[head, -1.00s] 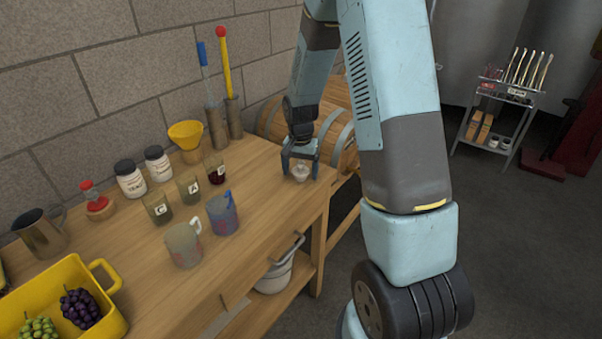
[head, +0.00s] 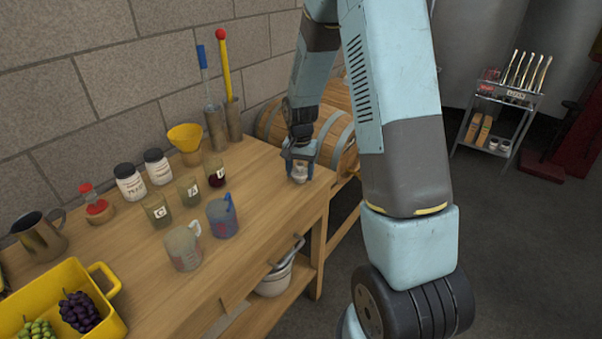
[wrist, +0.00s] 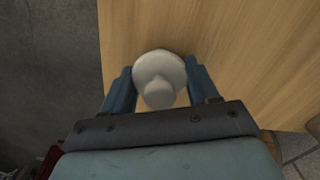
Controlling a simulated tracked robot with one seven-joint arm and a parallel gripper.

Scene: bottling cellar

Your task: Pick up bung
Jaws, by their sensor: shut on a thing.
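The bung (wrist: 159,78) is a pale, off-white stopper with a rounded knob on a wider base. In the wrist view it sits between the two blue fingers of my gripper (wrist: 160,88), which is shut on it. In the head view the bung (head: 299,173) shows below my gripper (head: 300,160), at the far right end of the wooden bench (head: 262,225). I cannot tell whether its underside touches the bench top.
Left along the bench stand a blue-handled jug (head: 222,219), a pale jug (head: 182,250), lettered glasses (head: 188,190), white jars (head: 129,184) and a yellow funnel (head: 186,135). A barrel (head: 336,125) lies behind my gripper. Bare bench top lies in front of it.

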